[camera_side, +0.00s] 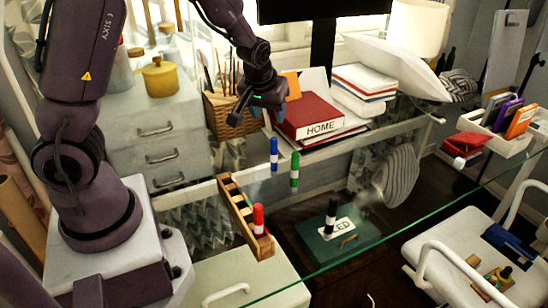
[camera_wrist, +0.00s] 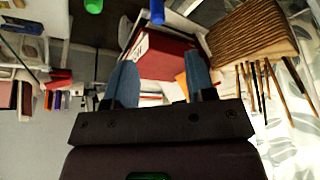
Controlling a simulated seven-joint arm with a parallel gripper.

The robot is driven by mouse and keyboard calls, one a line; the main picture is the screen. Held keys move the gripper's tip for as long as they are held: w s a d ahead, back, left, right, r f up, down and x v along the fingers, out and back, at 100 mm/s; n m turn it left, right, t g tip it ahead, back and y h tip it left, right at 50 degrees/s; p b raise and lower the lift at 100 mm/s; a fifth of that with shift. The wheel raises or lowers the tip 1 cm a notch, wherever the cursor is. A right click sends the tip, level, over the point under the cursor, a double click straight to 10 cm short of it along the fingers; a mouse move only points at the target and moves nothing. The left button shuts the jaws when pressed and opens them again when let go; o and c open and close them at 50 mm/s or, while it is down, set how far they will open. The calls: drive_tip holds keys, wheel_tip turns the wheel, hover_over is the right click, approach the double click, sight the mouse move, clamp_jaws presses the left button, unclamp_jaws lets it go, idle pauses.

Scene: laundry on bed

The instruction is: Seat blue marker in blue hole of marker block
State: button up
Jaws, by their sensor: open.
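The blue marker (camera_side: 274,154) stands upright on the glass table, beside the green marker (camera_side: 295,171). The wooden marker block (camera_side: 236,212) lies to their left, with a row of holes; the red marker (camera_side: 258,220) stands at its near end. I cannot make out the hole colours. The black marker (camera_side: 331,216) stands apart on the right. My gripper (camera_side: 260,103) is open and empty, high above and behind the blue marker. In the wrist view, the open fingers (camera_wrist: 162,82) show, with the blue marker (camera_wrist: 157,10) and green marker (camera_wrist: 93,6) at the top edge.
A red book (camera_side: 308,116) marked HOME and a basket of brushes (camera_side: 232,116) stand behind the markers, near my gripper. The glass table's edge (camera_side: 400,220) runs along the front right. The glass around the blue marker is mostly clear, except for the green marker close by.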

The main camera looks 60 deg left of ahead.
sight(274, 139)
drive_tip(key=x, duration=0.7)
drive_tip(key=shift+f, duration=0.15)
drive_tip(key=x, duration=0.5)
drive_tip(key=shift+s+d+f, duration=0.25)
clamp_jaws()
